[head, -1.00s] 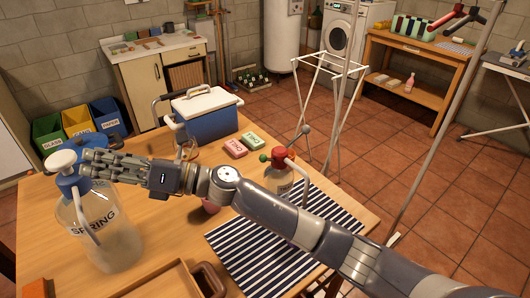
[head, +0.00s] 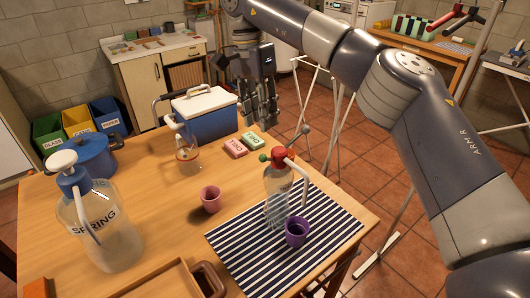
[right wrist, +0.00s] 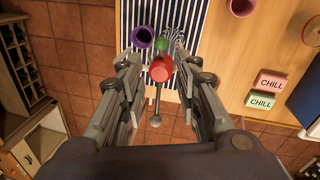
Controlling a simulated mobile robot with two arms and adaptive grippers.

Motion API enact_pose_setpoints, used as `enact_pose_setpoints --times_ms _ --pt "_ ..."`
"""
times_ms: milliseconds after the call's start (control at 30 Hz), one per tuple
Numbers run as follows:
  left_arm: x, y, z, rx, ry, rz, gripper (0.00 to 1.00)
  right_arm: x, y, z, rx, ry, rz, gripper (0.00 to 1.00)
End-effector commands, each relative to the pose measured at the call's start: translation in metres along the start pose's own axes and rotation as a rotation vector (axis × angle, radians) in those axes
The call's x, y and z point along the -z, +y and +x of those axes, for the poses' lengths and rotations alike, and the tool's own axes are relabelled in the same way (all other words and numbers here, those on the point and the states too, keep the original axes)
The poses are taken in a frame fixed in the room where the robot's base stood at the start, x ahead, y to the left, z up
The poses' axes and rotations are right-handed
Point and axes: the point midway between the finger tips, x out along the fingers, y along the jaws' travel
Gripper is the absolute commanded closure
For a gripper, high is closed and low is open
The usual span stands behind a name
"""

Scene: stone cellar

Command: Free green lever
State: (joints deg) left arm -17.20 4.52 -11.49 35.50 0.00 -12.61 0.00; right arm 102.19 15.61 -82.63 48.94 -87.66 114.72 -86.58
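A clear bottle (head: 277,200) with a red cap (head: 282,154) stands on the striped mat (head: 240,254). A green ball (head: 264,158) sits at the left of the cap, and a rod ending in a grey ball (head: 305,130) rises to the right. A pale spout bends down over a purple cup (head: 297,233). My right gripper (head: 265,122) points down, empty, behind and above the bottle. In the right wrist view its fingers are apart, with the red cap (right wrist: 160,71) and grey ball (right wrist: 155,121) appearing between them, below. The green ball (right wrist: 161,45) lies beyond. My left gripper is out of view.
A pink cup (head: 211,199), pink and green boxes (head: 252,141), a small pump bottle (head: 187,157) and a blue cooler (head: 208,118) stand near the bottle. A large SPRING jug (head: 100,235), a blue pot (head: 94,154) and a wooden tray (head: 150,278) are further left.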

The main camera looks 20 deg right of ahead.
Motion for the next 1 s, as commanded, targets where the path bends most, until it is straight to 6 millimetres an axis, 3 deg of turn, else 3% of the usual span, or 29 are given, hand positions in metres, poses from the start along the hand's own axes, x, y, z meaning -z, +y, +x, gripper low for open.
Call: enact_pose_setpoints --times_ms 500,700,1000 --pt "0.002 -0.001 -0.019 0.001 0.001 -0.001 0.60 -0.002 0.001 0.086 -0.002 -0.004 -0.001 0.69" --pt "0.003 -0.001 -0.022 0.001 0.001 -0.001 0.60 -0.002 0.000 0.102 0.001 -0.004 -0.001 0.69" --pt "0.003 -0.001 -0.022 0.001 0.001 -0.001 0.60 -0.002 0.000 0.105 0.001 -0.003 -0.001 0.69"
